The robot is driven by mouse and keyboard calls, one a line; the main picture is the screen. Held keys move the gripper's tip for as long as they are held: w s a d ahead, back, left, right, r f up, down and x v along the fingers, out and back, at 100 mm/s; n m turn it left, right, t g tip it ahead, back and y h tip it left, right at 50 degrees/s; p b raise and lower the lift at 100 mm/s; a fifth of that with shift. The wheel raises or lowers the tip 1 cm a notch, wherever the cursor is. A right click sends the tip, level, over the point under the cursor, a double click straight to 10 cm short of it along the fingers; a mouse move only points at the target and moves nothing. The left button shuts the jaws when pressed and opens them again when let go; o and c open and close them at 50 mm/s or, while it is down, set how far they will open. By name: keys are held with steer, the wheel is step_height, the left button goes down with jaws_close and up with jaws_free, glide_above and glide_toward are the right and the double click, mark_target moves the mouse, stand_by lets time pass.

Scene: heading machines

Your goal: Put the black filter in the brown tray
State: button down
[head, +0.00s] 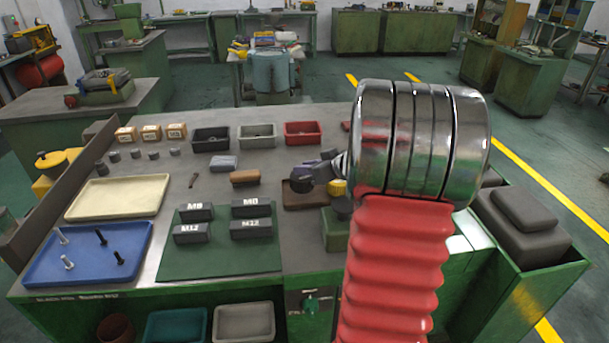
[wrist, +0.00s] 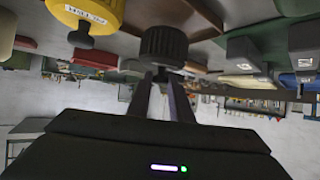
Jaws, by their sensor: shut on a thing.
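The black filter (wrist: 163,45) is a ribbed dark cylinder between my fingertips in the wrist view. My gripper (wrist: 160,80) is shut on it. In the head view my gripper (head: 322,172) is small and partly hidden by my arm, with the black filter (head: 300,173) at its tip. The brown tray (head: 297,203) lies on the bench just below the filter in the head view. A brown surface shows behind the filter in the wrist view. Whether the filter touches the tray cannot be told.
A yellow object (head: 338,187) stands right beside the tray, near a green block (head: 335,238). Black (head: 211,145), grey (head: 257,143) and red (head: 305,139) bins stand behind. My arm hides the bench's right part.

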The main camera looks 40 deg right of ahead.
steer(key=shift+f, duration=1.1)
steer(key=c, duration=1.6)
jaws_free()
steer(key=shift+f, duration=0.1)
steer(key=shift+s+r, duration=0.25)
steer(key=shift+r, duration=0.05)
steer(key=v, duration=1.1)
steer(key=shift+s, duration=0.25)
steer(key=shift+r, duration=0.1)
